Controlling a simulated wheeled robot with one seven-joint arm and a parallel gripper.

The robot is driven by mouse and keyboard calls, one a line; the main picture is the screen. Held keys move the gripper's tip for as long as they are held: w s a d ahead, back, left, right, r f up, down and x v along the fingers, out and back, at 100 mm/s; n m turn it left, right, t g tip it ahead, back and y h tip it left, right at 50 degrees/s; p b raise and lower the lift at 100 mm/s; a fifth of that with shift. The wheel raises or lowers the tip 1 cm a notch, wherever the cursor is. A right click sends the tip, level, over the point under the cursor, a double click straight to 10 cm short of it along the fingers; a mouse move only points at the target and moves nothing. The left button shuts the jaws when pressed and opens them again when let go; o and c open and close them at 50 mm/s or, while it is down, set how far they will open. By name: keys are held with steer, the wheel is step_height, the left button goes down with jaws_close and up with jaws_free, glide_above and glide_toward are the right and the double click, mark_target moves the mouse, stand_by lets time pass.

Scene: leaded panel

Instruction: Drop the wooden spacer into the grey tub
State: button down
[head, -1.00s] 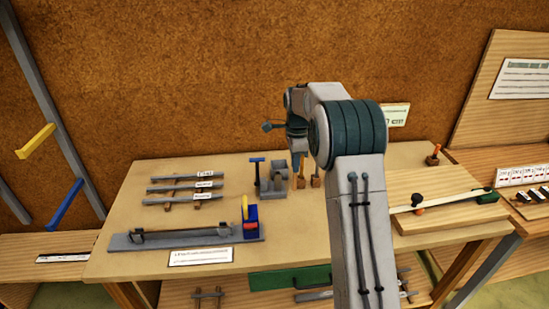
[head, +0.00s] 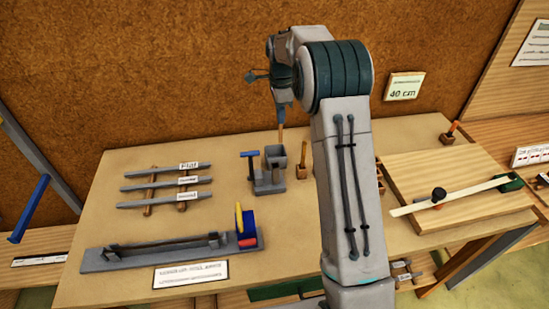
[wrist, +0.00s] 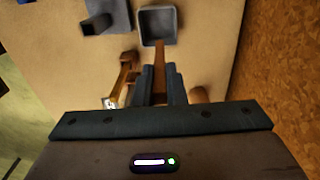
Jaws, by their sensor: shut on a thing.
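My gripper (head: 283,101) is shut on the wooden spacer, a slim orange-brown stick. The spacer (wrist: 160,58) points out from between the dark fingers (wrist: 159,82) in the wrist view, toward the grey tub. In the head view the spacer (head: 281,124) hangs down below the fingers, above the tub. The grey tub (head: 275,165) is a small square open box on the workbench. In the wrist view the tub (wrist: 142,28) lies just beyond the spacer's tip, which overlaps its near edge. I cannot tell the height between them.
A blue-handled tool (head: 250,154) in a grey holder stands left of the tub. A wooden tool in a block (head: 302,164) stands close on the right. Labelled grey bars (head: 160,186) lie at left. A wooden board (head: 440,180) is at right. The corkboard wall (head: 180,70) is behind.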

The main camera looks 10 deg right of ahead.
step_height(320, 180, down, 5)
steer(key=b, duration=0.3)
steer(key=shift+d+r, duration=0.1)
steer(key=shift+d, duration=0.05)
steer(key=c, duration=1.4)
jaws_free()
steer(key=shift+r, duration=0.1)
step_height(320, 180, up, 13)
steer(key=shift+r+b, duration=0.2)
steer(key=shift+b, duration=0.1)
steer(key=shift+r, duration=0.2)
